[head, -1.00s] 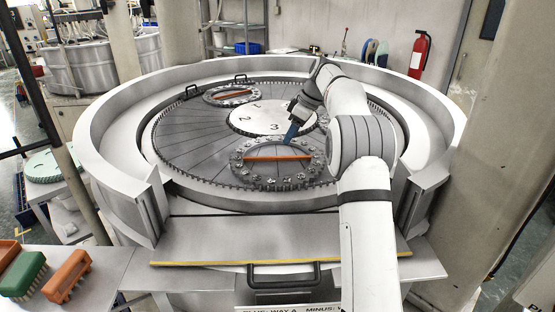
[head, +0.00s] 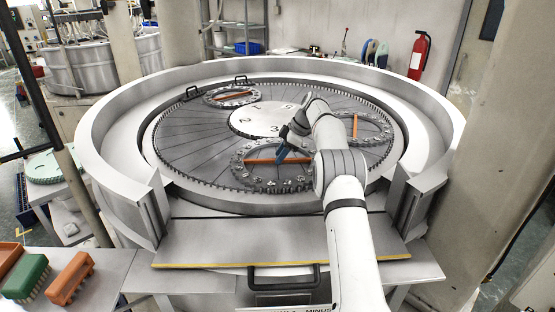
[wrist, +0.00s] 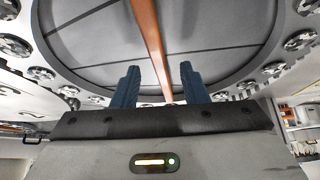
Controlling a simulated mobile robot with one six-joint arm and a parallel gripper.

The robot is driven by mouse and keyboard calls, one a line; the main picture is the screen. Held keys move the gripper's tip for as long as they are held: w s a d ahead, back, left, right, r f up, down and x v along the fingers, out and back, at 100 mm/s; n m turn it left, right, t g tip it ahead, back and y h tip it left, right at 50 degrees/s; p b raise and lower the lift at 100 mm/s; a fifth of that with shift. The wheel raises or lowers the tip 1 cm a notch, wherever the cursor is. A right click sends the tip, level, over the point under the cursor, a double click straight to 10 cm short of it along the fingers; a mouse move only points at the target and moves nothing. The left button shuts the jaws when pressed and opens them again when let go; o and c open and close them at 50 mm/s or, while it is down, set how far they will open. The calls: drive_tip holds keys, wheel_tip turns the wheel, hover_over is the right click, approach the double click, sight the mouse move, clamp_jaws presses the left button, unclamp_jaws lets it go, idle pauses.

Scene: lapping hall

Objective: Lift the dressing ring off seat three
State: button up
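The dressing ring (head: 243,174) at the front of the plate, nearest the printed 3, is a grey toothed ring with round studs and an orange bar (head: 262,161) across its middle. It lies flat on the plate. My gripper (head: 281,154) is low over the right part of this bar. In the wrist view the blue fingers (wrist: 160,68) are apart, with the orange bar (wrist: 149,35) running between them in the picture. I see no finger closed on it. Whether the fingers reach down beside the bar, I cannot tell.
Two similar rings lie at the right (head: 385,133) and far left (head: 232,104) of the dark grooved plate (head: 185,145). A numbered white disc (head: 247,119) sits at the centre. A high grey wall (head: 110,150) surrounds the machine. Brushes (head: 70,278) lie front left.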

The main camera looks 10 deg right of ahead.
drive_tip(key=shift+a+f, duration=0.15)
drive_tip(key=shift+f, duration=0.3)
clamp_jaws()
idle(1.1)
drive_tip(key=shift+w+r, duration=0.1)
drive_tip(key=shift+r, duration=0.05)
